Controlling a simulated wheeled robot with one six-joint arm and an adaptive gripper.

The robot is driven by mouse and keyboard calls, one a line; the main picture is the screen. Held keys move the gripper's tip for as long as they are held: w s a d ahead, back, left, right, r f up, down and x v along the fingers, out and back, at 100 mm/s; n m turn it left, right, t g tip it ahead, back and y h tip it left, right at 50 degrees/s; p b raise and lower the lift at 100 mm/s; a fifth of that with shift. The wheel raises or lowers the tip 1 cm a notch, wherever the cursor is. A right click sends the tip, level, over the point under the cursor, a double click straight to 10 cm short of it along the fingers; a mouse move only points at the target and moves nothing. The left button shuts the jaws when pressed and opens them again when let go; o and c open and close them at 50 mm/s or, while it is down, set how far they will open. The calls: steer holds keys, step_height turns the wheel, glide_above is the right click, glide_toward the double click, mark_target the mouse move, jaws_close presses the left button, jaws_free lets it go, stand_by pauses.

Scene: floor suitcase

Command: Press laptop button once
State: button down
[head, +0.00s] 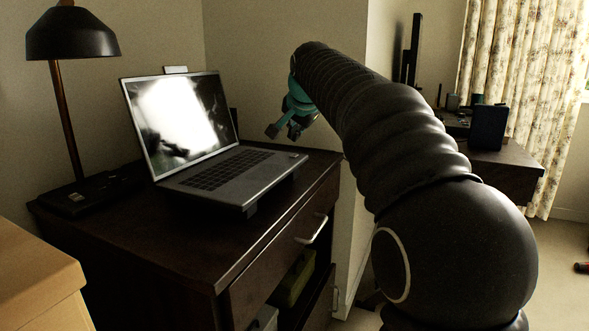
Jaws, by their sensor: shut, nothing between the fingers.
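An open laptop (222,178) stands on the dark wooden cabinet (130,240). Its screen (185,120) is bright with glare, and its keyboard faces front right. A small light mark, perhaps the button (293,156), shows at the far right corner of the keyboard deck; it is too small to be sure. My gripper (281,132) is shut and empty, with teal and dark parts. It appears above and behind the laptop's right edge, apart from it in the picture. My own arm hides part of the gripper.
A black desk lamp (72,35) stands at the cabinet's left. A wall corner rises behind my arm. A second dark desk (510,165) with items is at the right. The cabinet has a drawer handle (312,230) and an open shelf. A light wooden piece (35,275) is at lower left.

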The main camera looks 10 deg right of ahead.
mark_target(294, 155)
steer(key=shift+f+b, duration=0.5)
steer(key=shift+f, duration=0.6)
steer(key=shift+f, duration=0.15)
stand_by(0.5)
steer(key=shift+f, duration=0.3)
steer(key=shift+f+b, duration=0.65)
steer(key=shift+f, duration=0.4)
stand_by(1.2)
steer(key=shift+r, duration=0.15)
steer(key=shift+w+a+r+p, duration=0.1)
steer(key=shift+a+r+p, duration=0.15)
steer(key=shift+r+p, duration=0.7)
steer(key=shift+d, duration=0.2)
steer(key=shift+r, duration=0.2)
